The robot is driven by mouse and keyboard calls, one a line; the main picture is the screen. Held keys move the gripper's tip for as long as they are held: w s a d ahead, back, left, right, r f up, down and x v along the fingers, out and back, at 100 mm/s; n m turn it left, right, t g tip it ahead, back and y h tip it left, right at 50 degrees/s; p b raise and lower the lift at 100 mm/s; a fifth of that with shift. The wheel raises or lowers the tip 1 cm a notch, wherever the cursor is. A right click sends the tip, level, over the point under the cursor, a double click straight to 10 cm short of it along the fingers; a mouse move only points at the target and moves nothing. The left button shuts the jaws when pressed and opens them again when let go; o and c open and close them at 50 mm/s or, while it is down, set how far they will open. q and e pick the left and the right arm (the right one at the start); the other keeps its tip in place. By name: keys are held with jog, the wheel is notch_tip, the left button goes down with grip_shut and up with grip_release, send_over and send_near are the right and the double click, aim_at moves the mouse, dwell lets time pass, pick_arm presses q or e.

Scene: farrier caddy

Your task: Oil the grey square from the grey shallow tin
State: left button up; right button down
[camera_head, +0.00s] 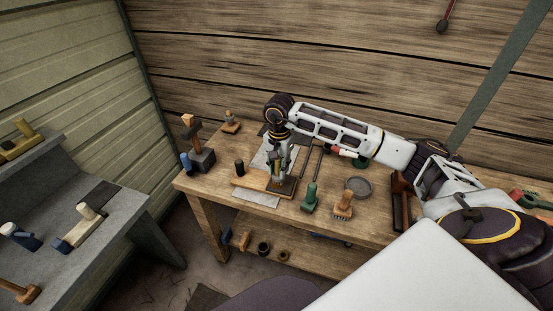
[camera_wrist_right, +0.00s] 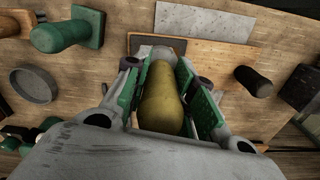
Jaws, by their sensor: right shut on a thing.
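My right gripper (camera_head: 281,178) points down over a small wooden board (camera_head: 250,183) on the bench. It is shut on a tool with an olive-yellow rounded handle (camera_wrist_right: 163,98). The tool's working end is hidden, so contact below cannot be told. A dark grey flat piece (camera_wrist_right: 149,42) lies on the board just beyond the handle in the wrist view; it may be the grey square, its outline partly covered. The grey shallow tin (camera_head: 359,187) stands to the right of the gripper; it also shows at left in the wrist view (camera_wrist_right: 34,85). My left gripper is not in view.
A green-handled block (camera_head: 310,197) and a wooden brush (camera_head: 343,204) stand between board and tin. A black cylinder (camera_head: 239,168) and an anvil-like block with a hammer (camera_head: 201,158) are left. A pale speckled sheet (camera_head: 257,195) lies at the front edge.

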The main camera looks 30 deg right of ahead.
jog(key=shift+s+r+p, duration=0.3)
jog(key=shift+s, duration=0.05)
jog(key=shift+r, duration=0.3)
jog(key=shift+w+d+r, duration=0.1)
jog(key=shift+w+r, duration=0.05)
jog(key=shift+r, duration=0.4)
jog(key=shift+w+r, duration=0.1)
jog(key=shift+r, duration=0.15)
pick_arm(q)
jog(key=shift+s+d+r, duration=0.2)
jog(key=shift+s+d, duration=0.05)
jog(key=shift+d, duration=0.2)
jog(key=shift+s+d+r, duration=0.2)
jog(key=shift+d, duration=0.2)
pick_arm(e)
jog(key=shift+d, duration=0.1)
pick_arm(q)
jog(key=shift+a, duration=0.15)
jog(key=shift+f, duration=0.2)
